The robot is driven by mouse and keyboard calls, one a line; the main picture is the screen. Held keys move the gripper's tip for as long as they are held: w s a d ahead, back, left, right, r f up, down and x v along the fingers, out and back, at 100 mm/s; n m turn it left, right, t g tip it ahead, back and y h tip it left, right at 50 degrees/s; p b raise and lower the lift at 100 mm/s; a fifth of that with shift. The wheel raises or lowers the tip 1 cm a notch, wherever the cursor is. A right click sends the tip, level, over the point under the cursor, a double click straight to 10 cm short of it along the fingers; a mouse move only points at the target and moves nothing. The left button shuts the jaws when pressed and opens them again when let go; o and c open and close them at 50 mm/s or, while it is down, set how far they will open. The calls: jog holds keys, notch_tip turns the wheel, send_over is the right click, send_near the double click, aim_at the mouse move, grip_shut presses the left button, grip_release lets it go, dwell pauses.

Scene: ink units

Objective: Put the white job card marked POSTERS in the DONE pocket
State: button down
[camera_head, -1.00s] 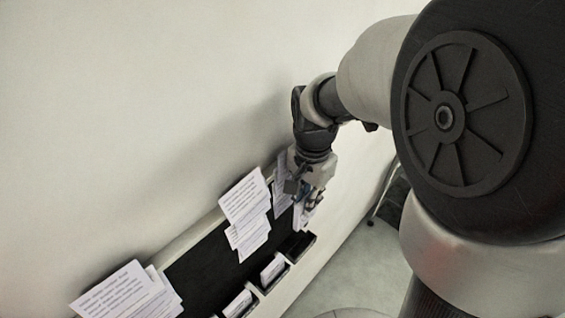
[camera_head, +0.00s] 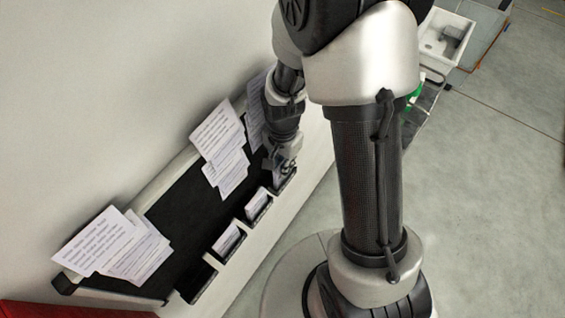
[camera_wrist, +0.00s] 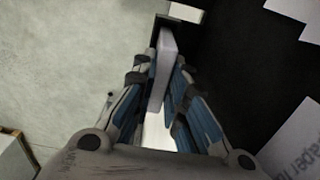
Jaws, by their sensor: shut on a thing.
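My gripper (camera_head: 284,166) is at the far right end of the black board (camera_head: 180,215), over the last pocket (camera_head: 285,183) in the row. In the wrist view, my gripper (camera_wrist: 165,100) is shut on a white card (camera_wrist: 167,65), held between the blue-padded fingers. The card's far end is at a dark pocket edge (camera_wrist: 155,25); I cannot tell how deep it sits. No writing on the card or pocket labels is readable, so POSTERS and DONE cannot be made out.
Two middle pockets hold white cards (camera_head: 228,240) (camera_head: 259,204). The near-left pocket (camera_head: 196,284) looks empty. Printed sheets stand on the board at left (camera_head: 105,240), centre (camera_head: 218,135) and beside my wrist (camera_head: 255,118).

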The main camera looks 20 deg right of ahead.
jog(key=shift+s, duration=0.1)
jog(key=shift+f, duration=0.1)
jog(key=c, duration=1.6)
grip_release()
jog(key=s+r+n+t, duration=0.1)
jog(key=s+r+n, duration=0.15)
jog(key=r, duration=0.85)
jog(key=s+r+n+t, duration=0.1)
jog(key=s+r+n, duration=0.15)
jog(key=r, duration=0.85)
jog(key=s+r+n+t, duration=0.2)
jog(key=s+r+n, duration=0.3)
jog(key=s, duration=0.5)
jog(key=shift+r+n+t+p, duration=0.2)
jog(key=shift+n+t+p, duration=0.1)
jog(key=shift+n+p, duration=0.1)
